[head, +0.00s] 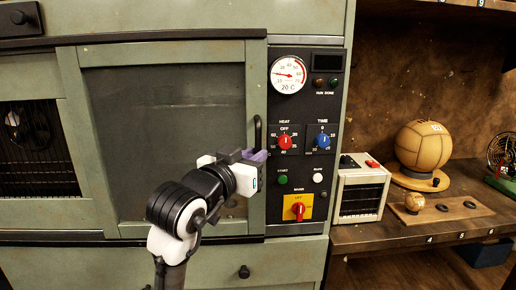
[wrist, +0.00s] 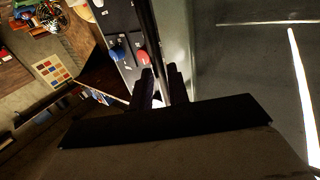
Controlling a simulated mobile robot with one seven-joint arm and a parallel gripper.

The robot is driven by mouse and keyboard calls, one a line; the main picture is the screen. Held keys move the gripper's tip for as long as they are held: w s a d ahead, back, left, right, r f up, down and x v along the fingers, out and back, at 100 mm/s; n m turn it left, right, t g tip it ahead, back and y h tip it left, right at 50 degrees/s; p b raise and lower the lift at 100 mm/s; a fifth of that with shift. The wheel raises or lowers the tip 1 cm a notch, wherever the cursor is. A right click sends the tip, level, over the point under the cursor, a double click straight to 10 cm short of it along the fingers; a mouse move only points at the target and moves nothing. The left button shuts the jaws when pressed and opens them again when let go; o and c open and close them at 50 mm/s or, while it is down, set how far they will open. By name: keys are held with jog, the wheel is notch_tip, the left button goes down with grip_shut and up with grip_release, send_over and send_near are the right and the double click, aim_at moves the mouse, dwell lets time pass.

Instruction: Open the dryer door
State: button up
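The dryer door (head: 70,95) is a green-framed panel with a large dark glass window (head: 165,135). It looks closed, flush with the cabinet. Its black vertical bar handle (head: 257,132) is on the door's right edge. My gripper (head: 254,156) is at the lower part of the handle, its purple fingers pointing at the door. In the wrist view the handle (wrist: 149,40) runs down between the two dark fingers of my gripper (wrist: 160,85). Whether both fingers press on the bar cannot be seen. The handle's lower end is hidden by my gripper.
Right of the door is a control panel (head: 306,160) with a gauge, a red knob (head: 285,142), a blue knob (head: 322,141) and a red-on-yellow switch (head: 297,207). A workbench at right holds a small box (head: 361,192) and a leather ball (head: 423,146). A drawer knob (head: 244,272) sits below.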

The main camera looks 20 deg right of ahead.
jog(key=shift+x, duration=1.3)
grip_shut()
jog(key=shift+w+a, duration=0.15)
jog(key=shift+a, duration=0.4)
send_near(114, 149)
jog(key=x, duration=0.4)
jog(key=shift+w, duration=0.1)
grip_release()
